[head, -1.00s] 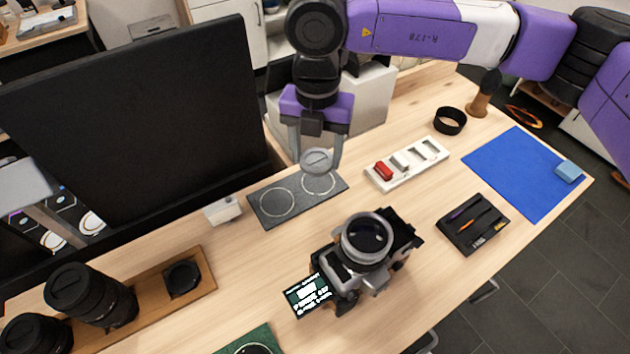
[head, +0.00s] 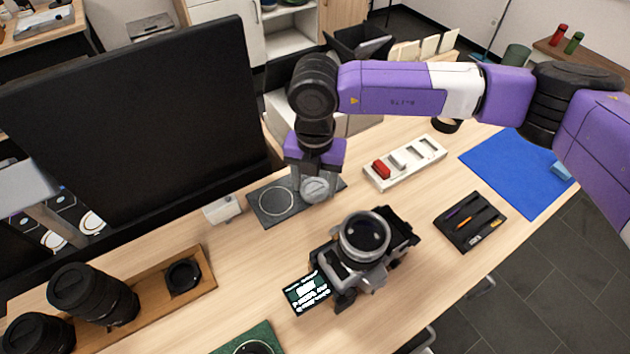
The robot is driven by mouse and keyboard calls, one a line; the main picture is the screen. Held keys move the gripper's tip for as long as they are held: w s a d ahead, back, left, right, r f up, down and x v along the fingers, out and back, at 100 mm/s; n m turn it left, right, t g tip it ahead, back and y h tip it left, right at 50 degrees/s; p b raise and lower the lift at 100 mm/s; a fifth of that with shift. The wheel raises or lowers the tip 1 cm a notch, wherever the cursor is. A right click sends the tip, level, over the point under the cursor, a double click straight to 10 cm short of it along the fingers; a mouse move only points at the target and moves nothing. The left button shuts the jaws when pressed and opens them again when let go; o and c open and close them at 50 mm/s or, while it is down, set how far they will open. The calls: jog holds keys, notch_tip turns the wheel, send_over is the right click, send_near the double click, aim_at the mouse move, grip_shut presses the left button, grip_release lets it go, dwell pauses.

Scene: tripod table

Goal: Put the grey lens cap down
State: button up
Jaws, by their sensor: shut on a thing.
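The grey lens cap (head: 315,189) is a round grey disc between the fingertips of my gripper (head: 313,187). My gripper points down and is shut on the cap, over the right-hand ring of the dark grey mat (head: 268,219). The cap hides most of that ring. The left-hand ring on the mat is empty. I cannot tell whether the cap touches the mat or is just above it.
A camera (head: 362,250) stands in front of the mat. A white tray (head: 405,163) with a red block lies to the right, and a small white box (head: 222,210) to the left. A large black monitor (head: 140,120) rises behind on the left.

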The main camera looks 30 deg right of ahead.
aim_at(315, 189)
jog(key=shift+f, duration=0.15)
jog(key=o, duration=1.5)
notch_tip(315, 189, up, 12)
jog(key=shift+r+b, duration=0.2)
jog(key=shift+b, duration=0.2)
